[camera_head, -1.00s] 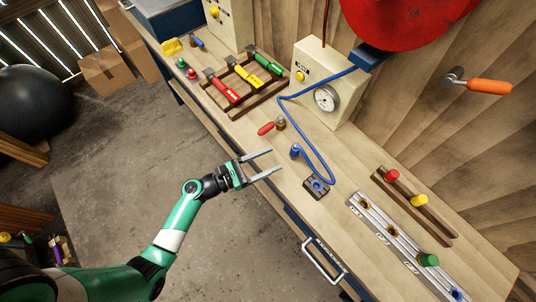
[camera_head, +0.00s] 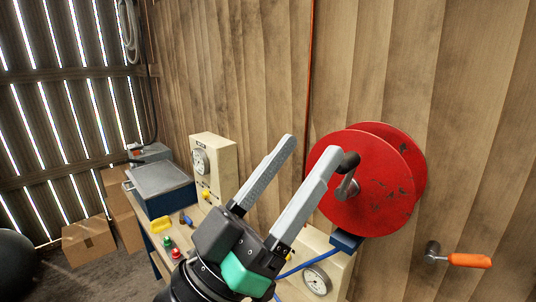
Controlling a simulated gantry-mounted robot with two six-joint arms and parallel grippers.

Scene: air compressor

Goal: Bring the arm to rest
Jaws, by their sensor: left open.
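My left gripper (camera_head: 297,167) is large in the middle of the camera_head view, raised close to the camera. Its two grey fingers point up and right and stand apart, with nothing between them. One fingertip overlaps the edge of the red hose reel (camera_head: 385,165) in the picture; I cannot tell whether they touch. The rest of my left arm is mostly below the frame. My right gripper is not in view.
The workbench (camera_head: 150,240) runs below, partly hidden by my gripper. A beige box with a gauge (camera_head: 325,278) sits under the reel. Another beige gauge box (camera_head: 215,160) and a blue-grey case (camera_head: 162,188) stand farther back. An orange-handled lever (camera_head: 468,260) is on the wall.

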